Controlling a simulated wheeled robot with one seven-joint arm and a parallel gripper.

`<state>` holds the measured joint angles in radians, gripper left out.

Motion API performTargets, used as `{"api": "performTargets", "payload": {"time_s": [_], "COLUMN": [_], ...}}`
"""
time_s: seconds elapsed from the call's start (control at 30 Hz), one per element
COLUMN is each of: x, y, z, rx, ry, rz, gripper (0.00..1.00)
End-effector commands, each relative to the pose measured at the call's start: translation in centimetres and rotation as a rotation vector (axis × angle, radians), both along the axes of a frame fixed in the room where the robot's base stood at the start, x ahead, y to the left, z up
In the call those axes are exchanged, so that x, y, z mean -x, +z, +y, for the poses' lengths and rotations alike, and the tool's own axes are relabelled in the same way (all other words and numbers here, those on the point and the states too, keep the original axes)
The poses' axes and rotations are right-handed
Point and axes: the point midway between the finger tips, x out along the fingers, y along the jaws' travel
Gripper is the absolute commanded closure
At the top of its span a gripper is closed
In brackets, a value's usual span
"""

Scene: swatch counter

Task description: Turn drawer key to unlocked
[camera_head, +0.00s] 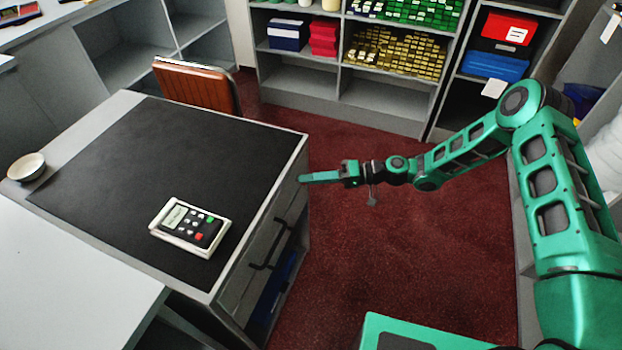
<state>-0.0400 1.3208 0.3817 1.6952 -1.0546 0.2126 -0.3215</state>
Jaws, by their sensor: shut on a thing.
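My green gripper (303,179) reaches in from the right. Its fingertips are at the upper far end of the grey drawer front (262,243) on the desk's right side, just below the desktop edge. The jaws are shut at the place of the drawer key. The key itself is too small or hidden behind the fingers, so I cannot tell which way it is turned. A dark handle (262,266) sits lower on the front. The drawer looks closed.
The desk carries a black mat (150,150), a card terminal (190,227) and a small bowl (26,167). A brown chair (198,87) stands behind it. Shelves (345,75) line the back. The red floor (400,250) right of the desk is clear.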

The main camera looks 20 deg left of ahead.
Motion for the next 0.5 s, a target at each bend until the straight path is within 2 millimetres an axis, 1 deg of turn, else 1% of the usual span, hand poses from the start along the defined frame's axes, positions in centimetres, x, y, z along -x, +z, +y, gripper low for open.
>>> {"api": "performTargets", "payload": {"time_s": [0.03, 0.3, 0.5], "x": [-0.63, -0.72, -0.78], "y": [-0.23, -0.49, -0.63], "z": [-0.24, -0.22, -0.24], "rx": [-0.002, -0.019, -0.027], "ry": [-0.014, -0.014, -0.016], "rz": [0.038, 0.255, 0.365], "gripper": [1.0, 1.0, 1.0]}}
